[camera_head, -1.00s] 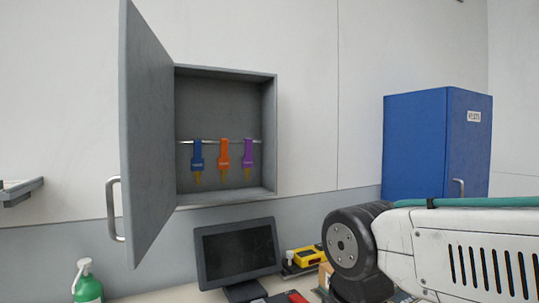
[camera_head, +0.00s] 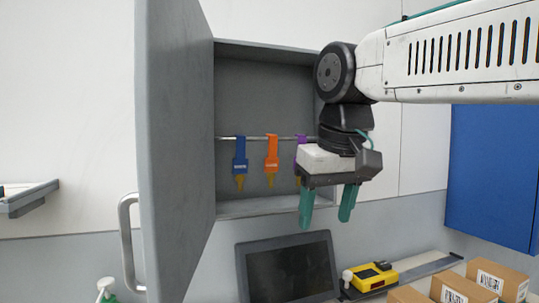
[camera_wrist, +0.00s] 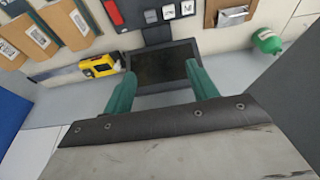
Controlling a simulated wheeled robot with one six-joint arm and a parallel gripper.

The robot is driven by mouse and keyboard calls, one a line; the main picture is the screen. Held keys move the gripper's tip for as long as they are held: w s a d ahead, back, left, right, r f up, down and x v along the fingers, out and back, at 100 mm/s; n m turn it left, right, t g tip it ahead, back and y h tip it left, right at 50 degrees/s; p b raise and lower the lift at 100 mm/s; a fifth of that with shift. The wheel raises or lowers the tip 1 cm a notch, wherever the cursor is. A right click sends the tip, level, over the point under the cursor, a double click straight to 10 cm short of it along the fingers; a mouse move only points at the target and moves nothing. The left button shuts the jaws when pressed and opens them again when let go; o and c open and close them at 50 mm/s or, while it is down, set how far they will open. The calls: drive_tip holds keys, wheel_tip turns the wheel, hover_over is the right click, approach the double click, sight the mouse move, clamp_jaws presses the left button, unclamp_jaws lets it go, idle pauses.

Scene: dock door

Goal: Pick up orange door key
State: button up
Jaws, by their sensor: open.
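The orange door key (camera_head: 271,155) hangs from the metal rod inside the open grey wall cabinet (camera_head: 265,210), between a blue key (camera_head: 240,158) and a purple key (camera_head: 301,142). My gripper (camera_head: 328,215) is open and empty, with its teal fingers pointing down. It is to the right of the orange key and lower, in front of the cabinet's right side, and partly hides the purple key. In the wrist view my gripper (camera_wrist: 160,88) has its fingers apart with a monitor beyond them; no key shows there.
The cabinet door (camera_head: 172,150) stands open at the left, its handle (camera_head: 128,240) sticking out. Below are a monitor (camera_head: 288,270), a yellow device (camera_head: 370,277) and cardboard boxes (camera_head: 465,288). A blue cabinet (camera_head: 495,175) is at the right, a green bottle (camera_wrist: 266,41) on the desk.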

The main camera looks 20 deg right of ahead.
drive_tip(key=w+a+r+t, duration=0.1)
drive_tip(key=w+r, duration=0.6)
drive_tip(key=r, duration=0.6)
approach(273, 149)
drive_tip(key=s+x, duration=0.1)
drive_tip(key=x, duration=0.4)
drive_tip(key=shift+w+f, duration=0.2)
drive_tip(key=shift+w, duration=0.3)
drive_tip(key=x, duration=0.4)
drive_tip(key=shift+w+f, duration=0.2)
drive_tip(key=shift+f, duration=0.15)
drive_tip(key=c, duration=1.2)
